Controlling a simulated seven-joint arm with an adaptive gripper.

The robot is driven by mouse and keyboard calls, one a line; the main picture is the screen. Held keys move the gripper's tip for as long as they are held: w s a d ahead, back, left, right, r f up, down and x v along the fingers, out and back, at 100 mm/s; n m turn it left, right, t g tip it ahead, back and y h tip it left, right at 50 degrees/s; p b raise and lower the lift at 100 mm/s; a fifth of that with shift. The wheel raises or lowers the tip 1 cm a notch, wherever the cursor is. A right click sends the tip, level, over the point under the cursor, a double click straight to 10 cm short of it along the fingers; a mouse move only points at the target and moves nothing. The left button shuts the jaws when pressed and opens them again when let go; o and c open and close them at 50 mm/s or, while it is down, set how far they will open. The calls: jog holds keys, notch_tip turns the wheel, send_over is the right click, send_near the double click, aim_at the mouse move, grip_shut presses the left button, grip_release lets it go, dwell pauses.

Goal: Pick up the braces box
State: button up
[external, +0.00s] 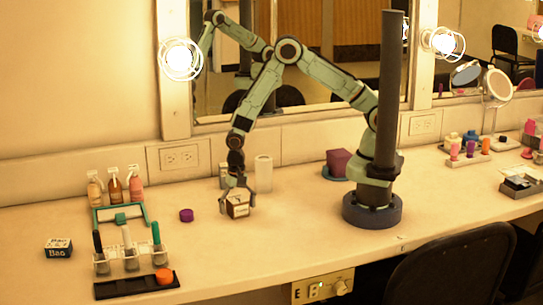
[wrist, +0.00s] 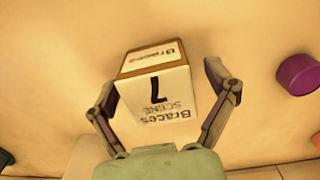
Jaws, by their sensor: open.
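The braces box (external: 238,204) is a small white and brown box on the counter, left of my arm's base. In the wrist view the box (wrist: 156,100) shows "Braces" and "SCENE" lettering, upside down. My gripper (external: 237,197) is down at the box, with its fingers on either side of it. In the wrist view my gripper (wrist: 163,100) is open, one finger left and one right of the box. A gap shows beside each finger.
A purple lid (external: 186,215) lies left of the box, and a white cylinder (external: 263,174) stands behind it. A rack of tubes (external: 130,262), bottles (external: 115,186) and a Bao box (external: 59,248) are further left. The counter in front of the box is clear.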

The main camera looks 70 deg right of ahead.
jog(key=c, duration=1.3)
jog(key=shift+o, duration=0.2)
jog(key=shift+r, duration=0.1)
